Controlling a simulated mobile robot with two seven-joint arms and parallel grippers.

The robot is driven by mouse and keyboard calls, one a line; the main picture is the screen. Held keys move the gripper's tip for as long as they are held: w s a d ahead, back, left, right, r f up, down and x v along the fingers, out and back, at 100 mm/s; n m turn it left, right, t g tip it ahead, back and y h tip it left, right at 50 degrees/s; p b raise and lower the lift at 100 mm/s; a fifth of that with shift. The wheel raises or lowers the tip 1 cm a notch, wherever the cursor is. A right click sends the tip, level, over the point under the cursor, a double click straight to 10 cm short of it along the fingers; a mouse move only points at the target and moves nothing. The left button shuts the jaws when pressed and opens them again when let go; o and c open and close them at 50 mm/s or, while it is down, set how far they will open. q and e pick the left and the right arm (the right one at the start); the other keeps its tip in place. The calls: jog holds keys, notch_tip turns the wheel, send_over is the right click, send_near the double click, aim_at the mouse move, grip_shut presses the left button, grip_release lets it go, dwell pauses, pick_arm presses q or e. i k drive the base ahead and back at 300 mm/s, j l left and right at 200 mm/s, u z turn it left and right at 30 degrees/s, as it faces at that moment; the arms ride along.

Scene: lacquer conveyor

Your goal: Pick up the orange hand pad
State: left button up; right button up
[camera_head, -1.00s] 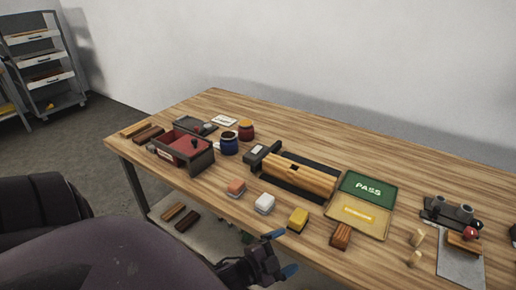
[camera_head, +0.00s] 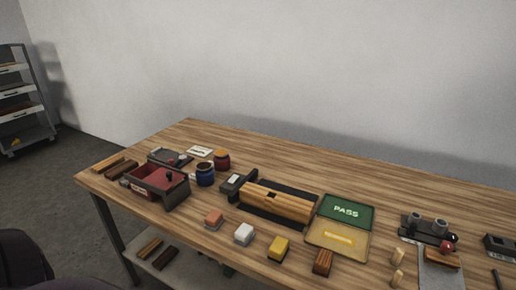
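The orange hand pad (camera_head: 214,219) is a small block with an orange top and a pale base. It stands on the wooden table near the front edge, left of a white pad (camera_head: 244,234) and a yellow pad (camera_head: 278,247). Nothing covers it. Neither of my grippers shows in the present view.
The wooden table (camera_head: 140,182) also holds a red box (camera_head: 148,181), a blue jar (camera_head: 205,177), a wooden piece on a dark base (camera_head: 275,203), a green PASS mat (camera_head: 345,211) and a brown block (camera_head: 322,262). A shelf rack (camera_head: 25,105) stands at far left.

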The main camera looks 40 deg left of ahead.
aim_at(213, 221)
jog(key=u, duration=1.65)
